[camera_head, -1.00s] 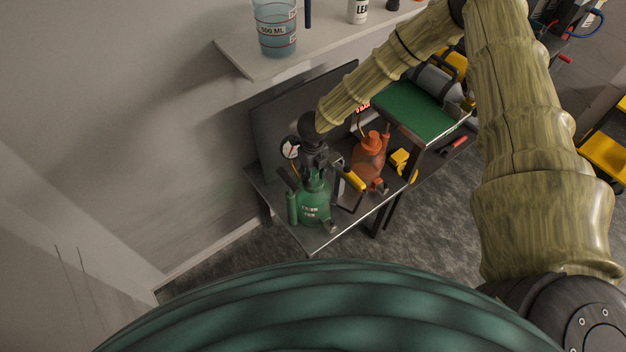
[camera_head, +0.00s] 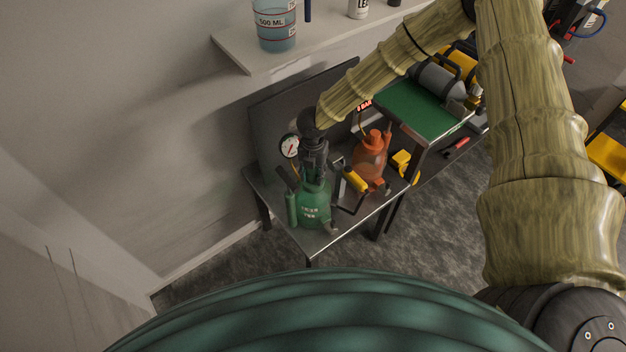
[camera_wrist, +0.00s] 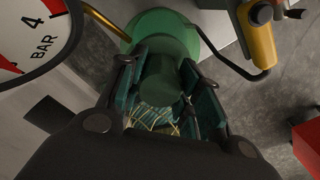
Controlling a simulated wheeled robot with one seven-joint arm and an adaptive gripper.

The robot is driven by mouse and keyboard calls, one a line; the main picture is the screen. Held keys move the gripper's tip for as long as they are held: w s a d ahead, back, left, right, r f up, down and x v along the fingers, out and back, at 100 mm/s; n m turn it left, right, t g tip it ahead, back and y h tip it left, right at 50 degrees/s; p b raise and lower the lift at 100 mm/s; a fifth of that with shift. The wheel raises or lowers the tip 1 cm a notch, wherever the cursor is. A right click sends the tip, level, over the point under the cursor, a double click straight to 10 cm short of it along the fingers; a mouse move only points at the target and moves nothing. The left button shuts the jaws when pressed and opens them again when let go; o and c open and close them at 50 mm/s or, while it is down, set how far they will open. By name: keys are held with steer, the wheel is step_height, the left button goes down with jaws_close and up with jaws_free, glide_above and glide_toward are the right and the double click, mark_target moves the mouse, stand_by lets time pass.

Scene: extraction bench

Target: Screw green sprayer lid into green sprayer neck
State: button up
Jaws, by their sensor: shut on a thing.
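The green sprayer (camera_head: 313,208) stands upright on the front part of the dark metal bench. My gripper (camera_head: 315,172) points down right over its neck. In the wrist view my gripper (camera_wrist: 168,90) has its fingers closed on both sides of the dark green sprayer lid (camera_wrist: 162,75). The green sprayer's rounded body (camera_wrist: 165,28) shows just beyond the lid. The neck is hidden behind the lid and fingers, so I cannot tell whether the threads are engaged.
A pressure gauge (camera_head: 289,146) is close to the left of my gripper. A yellow-handled tool (camera_head: 355,181) and an orange sprayer (camera_head: 370,157) are to the right. A green-topped stand (camera_head: 425,103) is behind. A shelf (camera_head: 236,52) with a beaker (camera_head: 275,28) hangs above.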

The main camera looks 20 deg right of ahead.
steer(key=m+b, duration=0.1)
steer(key=m, duration=0.2)
steer(key=shift+f+m+b, duration=0.1)
steer(key=shift+m+b, duration=0.2)
steer(key=shift+m, duration=0.8)
steer(key=o, duration=1.2)
